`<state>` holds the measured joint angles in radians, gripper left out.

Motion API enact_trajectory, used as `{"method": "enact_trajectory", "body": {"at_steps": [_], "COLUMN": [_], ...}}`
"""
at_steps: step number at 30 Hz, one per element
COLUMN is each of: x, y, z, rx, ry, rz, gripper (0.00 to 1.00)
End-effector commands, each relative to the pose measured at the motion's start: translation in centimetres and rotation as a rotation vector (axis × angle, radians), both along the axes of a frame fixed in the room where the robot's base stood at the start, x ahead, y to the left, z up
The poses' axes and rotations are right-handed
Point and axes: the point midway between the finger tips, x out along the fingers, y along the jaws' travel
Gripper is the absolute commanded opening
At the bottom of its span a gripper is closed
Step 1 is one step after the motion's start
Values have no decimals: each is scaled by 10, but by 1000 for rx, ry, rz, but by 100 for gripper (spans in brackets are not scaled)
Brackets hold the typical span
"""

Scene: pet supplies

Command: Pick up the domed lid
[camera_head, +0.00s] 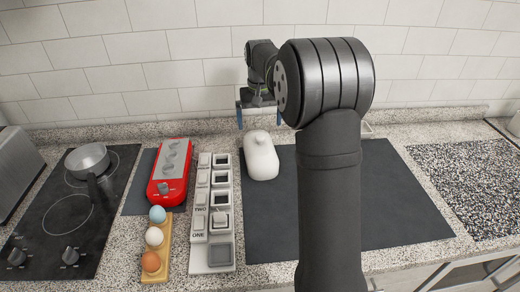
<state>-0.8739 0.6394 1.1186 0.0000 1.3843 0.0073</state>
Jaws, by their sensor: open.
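A white domed lid (261,157) with a rounded knob on top rests near the left side of the dark mat (400,200). My gripper (257,115) hangs at the back, above and behind the lid, close to the wall in the picture. Its jaws are apart with nothing seen between them. My arm crosses the mat and hides part of the gripper's right side and the area right of the lid.
Left of the lid stand a grey-white block board (222,256), a red device with knobs (169,172) and a wooden holder (156,262) with three eggs. A pot (87,158) sits on the hob (68,215). The mat's right part is clear.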

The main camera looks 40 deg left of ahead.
Motion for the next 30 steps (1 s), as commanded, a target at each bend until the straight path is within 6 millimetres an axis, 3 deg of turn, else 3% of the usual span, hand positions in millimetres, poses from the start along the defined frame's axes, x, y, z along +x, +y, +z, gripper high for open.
{"method": "enact_trajectory", "body": {"at_steps": [3,7,16,24,30], "x": [0,0,-1,-1,-1], "y": [-1,0,-1,-1,-1], "z": [-27,-49,-73,-111,-116], "rx": [-3,-2,-2,0,1], "ry": [3,1,1,0,-1], "rz": [1,1,2,2,2], "gripper": [100,100,100,100,100]}}
